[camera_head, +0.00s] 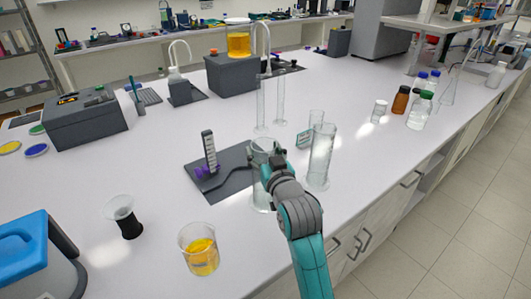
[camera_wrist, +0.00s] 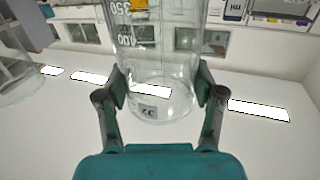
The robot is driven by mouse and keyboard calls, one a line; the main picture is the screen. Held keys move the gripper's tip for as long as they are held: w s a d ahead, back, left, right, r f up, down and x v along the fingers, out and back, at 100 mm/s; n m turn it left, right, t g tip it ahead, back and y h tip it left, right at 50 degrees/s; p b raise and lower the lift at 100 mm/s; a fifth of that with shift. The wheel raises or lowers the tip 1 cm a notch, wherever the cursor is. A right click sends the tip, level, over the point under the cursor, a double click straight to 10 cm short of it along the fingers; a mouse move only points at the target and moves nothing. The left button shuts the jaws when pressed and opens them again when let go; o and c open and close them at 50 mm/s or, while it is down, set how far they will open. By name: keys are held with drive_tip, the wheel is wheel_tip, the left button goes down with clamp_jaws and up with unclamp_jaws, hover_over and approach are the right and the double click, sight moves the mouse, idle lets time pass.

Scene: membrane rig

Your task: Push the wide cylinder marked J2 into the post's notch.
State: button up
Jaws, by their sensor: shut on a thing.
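The wide clear cylinder (camera_head: 262,201) stands upright at the right edge of a dark base plate (camera_head: 222,183). In the wrist view the cylinder (camera_wrist: 155,65) has white graduations and a small J2 label, upside down, near its foot. My gripper (camera_head: 267,172) is shut on the cylinder, one finger on each side, as the wrist view of the gripper (camera_wrist: 161,88) shows. I cannot make out the notch.
Another tall clear cylinder (camera_head: 321,156) stands close on the right. Two slim cylinders (camera_head: 261,105) stand behind. A beaker of yellow liquid (camera_head: 200,250) and a black-based cup (camera_head: 124,217) are in front left. The white bench (camera_head: 165,160) is free left of the plate.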

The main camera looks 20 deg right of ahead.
sight(255, 147)
drive_tip(key=shift+w+a, duration=0.3)
drive_tip(key=shift+w, duration=0.55)
drive_tip(key=shift+w+a, duration=0.25)
drive_tip(key=shift+w, duration=0.6)
drive_tip(key=shift+w+a, duration=0.3)
drive_tip(key=shift+w, duration=0.55)
drive_tip(key=shift+w+a, duration=0.3)
drive_tip(key=shift+w, duration=0.65)
drive_tip(key=shift+w+a, duration=0.3)
drive_tip(key=shift+w, duration=0.65)
drive_tip(key=shift+w+a, duration=0.3)
drive_tip(key=shift+w, duration=0.65)
drive_tip(key=shift+w+a, duration=0.2)
drive_tip(key=shift+w, duration=0.35)
drive_tip(key=o, duration=1.5)
